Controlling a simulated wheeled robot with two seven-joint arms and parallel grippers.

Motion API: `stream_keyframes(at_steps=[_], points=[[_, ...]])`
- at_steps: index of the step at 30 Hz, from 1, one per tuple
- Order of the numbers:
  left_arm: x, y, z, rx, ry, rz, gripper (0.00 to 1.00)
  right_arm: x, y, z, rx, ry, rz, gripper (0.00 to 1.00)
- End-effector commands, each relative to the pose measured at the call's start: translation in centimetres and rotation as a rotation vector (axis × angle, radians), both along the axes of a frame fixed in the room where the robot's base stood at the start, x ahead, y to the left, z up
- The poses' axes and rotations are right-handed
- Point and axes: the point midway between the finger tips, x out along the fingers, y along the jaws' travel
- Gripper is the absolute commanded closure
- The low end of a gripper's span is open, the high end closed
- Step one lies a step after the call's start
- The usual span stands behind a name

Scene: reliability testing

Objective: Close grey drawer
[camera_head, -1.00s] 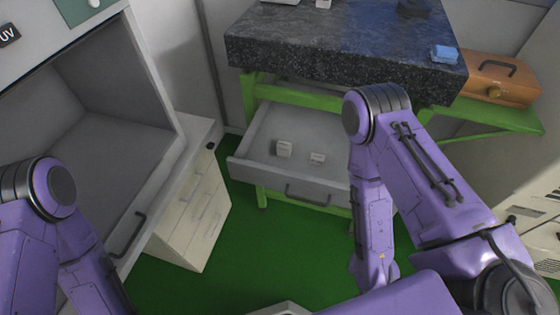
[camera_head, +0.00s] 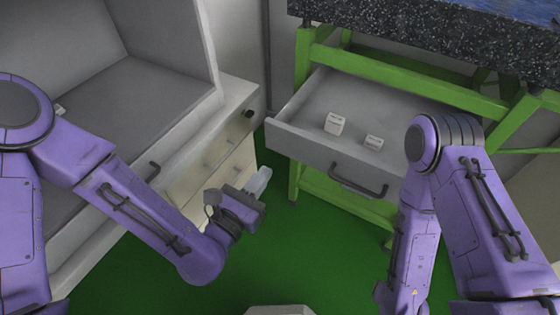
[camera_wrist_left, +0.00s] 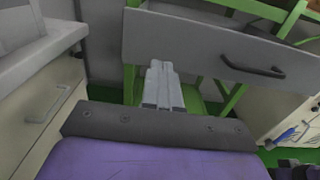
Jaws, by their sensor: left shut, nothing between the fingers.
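The grey drawer (camera_head: 310,145) is pulled out from the green-framed table with the dark speckled top. It has a dark bar handle (camera_head: 358,182) on its front, and two small white boxes (camera_head: 334,123) lie inside. My left gripper (camera_head: 262,180) is shut and empty, in front of and a little below the left end of the drawer front, apart from it in the head view. In the left wrist view the fingers (camera_wrist_left: 161,85) point toward the drawer front (camera_wrist_left: 200,42), left of its handle. My right arm is at the right in the head view; its gripper is out of sight.
A cream drawer cabinet (camera_head: 222,150) stands left of the table, close to my left gripper. A grey open hood (camera_head: 150,90) is at the far left. The green floor (camera_head: 310,250) in front of the drawer is clear.

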Motion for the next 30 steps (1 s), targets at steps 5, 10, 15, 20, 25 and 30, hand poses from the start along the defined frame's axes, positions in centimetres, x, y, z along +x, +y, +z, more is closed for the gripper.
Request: stream_keyframes(at_steps=[5,10,15,20,25,30], points=[[3.3,-2.0,0.3,0.006,-0.002,0.000,1.00,0.0,0.0,1.5,-0.001,-0.001,0.000,0.28],[5.9,-3.6,0.2,0.006,0.000,0.001,1.00,0.0,0.0,2.2,0.000,0.000,0.000,0.28],[7.2,-4.4,0.0,0.006,0.001,0.001,1.00,0.0,0.0,2.4,0.000,0.000,0.000,0.28],[7.4,-4.5,-0.1,0.006,0.002,0.002,1.00,0.0,0.0,2.4,0.000,0.000,0.000,0.28],[7.4,-4.5,-0.1,0.006,0.002,0.002,1.00,0.0,0.0,2.4,0.000,0.000,0.000,0.28],[7.8,-4.3,-0.1,0.005,0.001,0.009,1.00,0.0,0.0,2.3,0.000,0.000,0.000,0.28]])
